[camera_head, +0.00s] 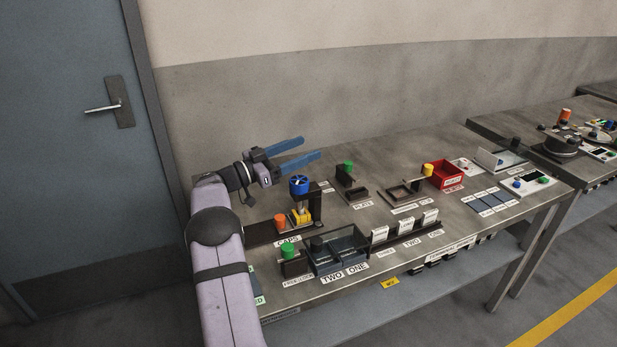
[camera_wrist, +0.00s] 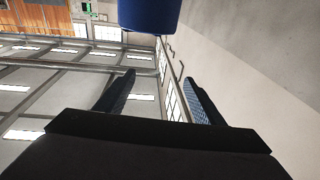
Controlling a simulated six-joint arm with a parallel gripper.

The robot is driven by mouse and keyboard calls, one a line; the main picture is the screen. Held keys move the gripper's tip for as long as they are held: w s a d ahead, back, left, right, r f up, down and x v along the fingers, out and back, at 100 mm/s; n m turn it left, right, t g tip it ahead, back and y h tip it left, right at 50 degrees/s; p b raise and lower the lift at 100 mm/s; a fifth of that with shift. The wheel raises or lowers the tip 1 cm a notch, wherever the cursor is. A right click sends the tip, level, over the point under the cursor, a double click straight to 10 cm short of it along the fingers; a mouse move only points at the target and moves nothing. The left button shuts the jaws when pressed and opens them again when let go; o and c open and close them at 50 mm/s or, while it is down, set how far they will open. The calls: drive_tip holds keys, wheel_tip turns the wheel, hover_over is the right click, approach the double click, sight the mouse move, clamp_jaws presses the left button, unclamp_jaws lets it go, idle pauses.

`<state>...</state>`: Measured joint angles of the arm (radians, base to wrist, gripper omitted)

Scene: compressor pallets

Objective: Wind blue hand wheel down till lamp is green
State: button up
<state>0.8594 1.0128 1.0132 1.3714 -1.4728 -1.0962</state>
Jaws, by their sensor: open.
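The blue hand wheel (camera_head: 299,184) sits on top of a small press stand at the near left of the bench, above a yellow part (camera_head: 300,217). A blue rounded shape, which may be the wheel, shows at the top of the wrist view (camera_wrist: 149,14). My gripper (camera_head: 304,149) is open and empty, behind and above the wheel in the head view, its blue fingers pointing right. The fingers also show apart in the wrist view (camera_wrist: 158,82). They do not touch the wheel. I cannot make out a lit lamp on the press.
An orange knob (camera_head: 280,221) and a green knob (camera_head: 288,253) stand close to the press. A dark two-part tray (camera_head: 350,262), a rack of white cards and a red bin (camera_head: 447,185) stand further right. A wall is behind the bench.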

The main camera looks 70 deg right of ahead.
sight(292, 186)
drive_tip(key=a+f+n+t, duration=0.1)
drive_tip(key=a+f+t, duration=0.1)
drive_tip(key=a+f+n+t+h, duration=0.1)
drive_tip(key=a+f+t, duration=0.1)
drive_tip(key=f, duration=0.1)
drive_tip(key=a+f+n+t+b, duration=0.1)
drive_tip(key=a+f+n+t, duration=0.1)
drive_tip(key=f, duration=0.1)
drive_tip(key=shift+w+a+t+h, duration=0.1)
drive_tip(key=shift+w+t+h, duration=0.2)
drive_tip(key=shift+h, duration=0.1)
drive_tip(key=shift+p+x, duration=0.6)
drive_tip(key=shift+x, duration=3.15)
drive_tip(key=c, duration=1)
